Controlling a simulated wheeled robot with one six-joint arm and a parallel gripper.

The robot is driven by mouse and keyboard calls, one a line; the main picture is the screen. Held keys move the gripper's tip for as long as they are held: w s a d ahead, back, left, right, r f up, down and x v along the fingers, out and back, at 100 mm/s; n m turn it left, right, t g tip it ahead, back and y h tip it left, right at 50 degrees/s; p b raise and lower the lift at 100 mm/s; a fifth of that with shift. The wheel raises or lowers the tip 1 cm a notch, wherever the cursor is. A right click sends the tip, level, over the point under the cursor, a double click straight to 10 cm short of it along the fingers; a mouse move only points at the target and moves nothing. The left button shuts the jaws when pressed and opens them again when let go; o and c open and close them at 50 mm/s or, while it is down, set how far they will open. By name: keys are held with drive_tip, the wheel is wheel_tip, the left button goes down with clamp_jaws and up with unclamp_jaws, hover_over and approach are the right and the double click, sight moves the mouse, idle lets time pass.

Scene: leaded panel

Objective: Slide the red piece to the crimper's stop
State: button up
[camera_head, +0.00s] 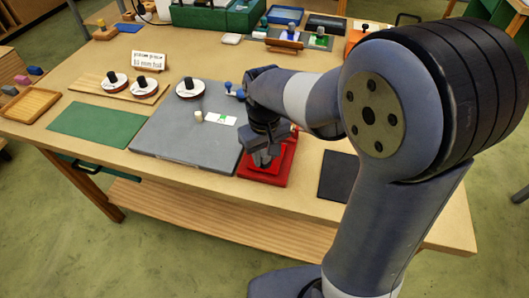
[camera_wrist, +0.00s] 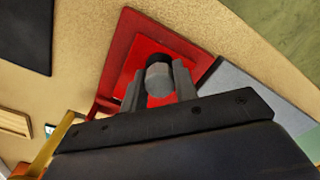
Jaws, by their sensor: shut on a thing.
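My gripper (camera_head: 262,158) points down over a red block-like base (camera_head: 262,181) at the front edge of the table. In the wrist view, my gripper (camera_wrist: 159,86) is shut on a grey round knob (camera_wrist: 158,78). The knob stands over a bright red square piece (camera_wrist: 182,52), and I cannot tell how the two are joined. The square piece lies over a darker red base (camera_wrist: 132,33). The arm and gripper hide part of the red things in the head view. I cannot make out the crimper's stop.
A grey board (camera_head: 170,146) lies left of the red base, with a white disc with a black knob (camera_head: 190,88) and small pieces on it. A dark mat (camera_head: 337,174) lies to the right. A green mat (camera_head: 95,124) and a wooden tray (camera_head: 29,103) lie further left.

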drive_tip(key=shift+f, duration=0.3)
drive_tip(key=shift+w+d, duration=0.25)
drive_tip(key=shift+w, duration=0.55)
idle(0.7)
drive_tip(key=o, duration=1)
wheel_tip(320, 180, up, 11)
drive_tip(key=shift+f, duration=0.1)
wheel_tip(320, 180, down, 11)
drive_tip(key=shift+r, duration=0.1)
drive_tip(key=shift+s, duration=0.2)
idle(0.4)
